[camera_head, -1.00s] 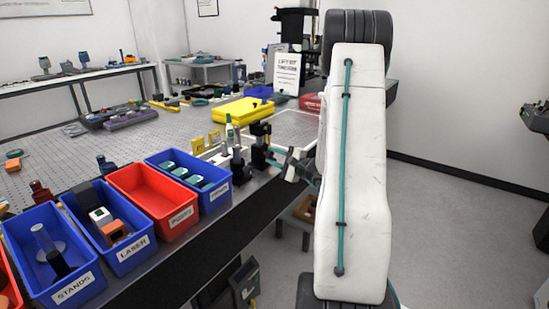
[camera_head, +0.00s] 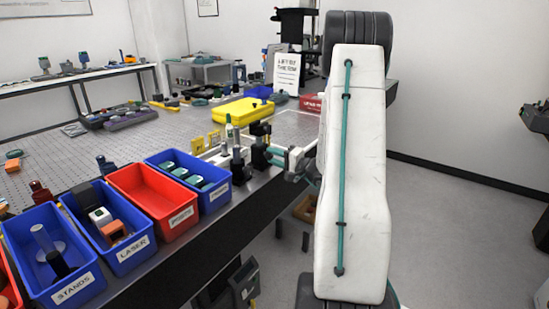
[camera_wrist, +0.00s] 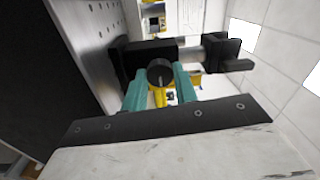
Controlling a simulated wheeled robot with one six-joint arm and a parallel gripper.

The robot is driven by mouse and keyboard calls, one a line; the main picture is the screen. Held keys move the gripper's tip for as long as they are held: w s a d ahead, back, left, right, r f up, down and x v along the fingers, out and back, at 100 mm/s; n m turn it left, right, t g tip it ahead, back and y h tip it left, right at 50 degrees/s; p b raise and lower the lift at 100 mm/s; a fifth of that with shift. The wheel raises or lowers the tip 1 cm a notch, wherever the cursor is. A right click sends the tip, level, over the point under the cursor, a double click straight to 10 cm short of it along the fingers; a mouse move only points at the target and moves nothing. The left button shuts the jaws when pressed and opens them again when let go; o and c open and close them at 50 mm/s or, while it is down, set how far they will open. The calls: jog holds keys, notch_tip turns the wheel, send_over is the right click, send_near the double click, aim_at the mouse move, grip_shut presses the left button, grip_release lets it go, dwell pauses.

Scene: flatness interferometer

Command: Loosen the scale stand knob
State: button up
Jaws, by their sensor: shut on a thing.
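The scale stand is a black upright post with a block (camera_head: 259,148), near the table's right edge in the head view. In the wrist view its black body (camera_wrist: 140,55) lies across the picture. A round black knob (camera_wrist: 160,72) with a pale line on its face sits between the two teal fingers. My gripper (camera_wrist: 161,82) is shut on this knob. In the head view my gripper (camera_head: 277,154) reaches the stand from the right and the knob is hidden.
Another black post (camera_head: 237,160) stands close to the left. Blue bins (camera_head: 215,200) and a red bin (camera_head: 165,220) line the table's front edge. A yellow case (camera_head: 243,110) lies behind.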

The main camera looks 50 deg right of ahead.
dwell(0.3)
jog(key=o, duration=1)
jog(key=shift+c, duration=0.2)
jog(key=s, duration=0.7)
jog(key=shift+s+d+f, duration=0.15)
jog(key=shift+s+d, duration=0.15)
jog(key=shift+s, duration=0.1)
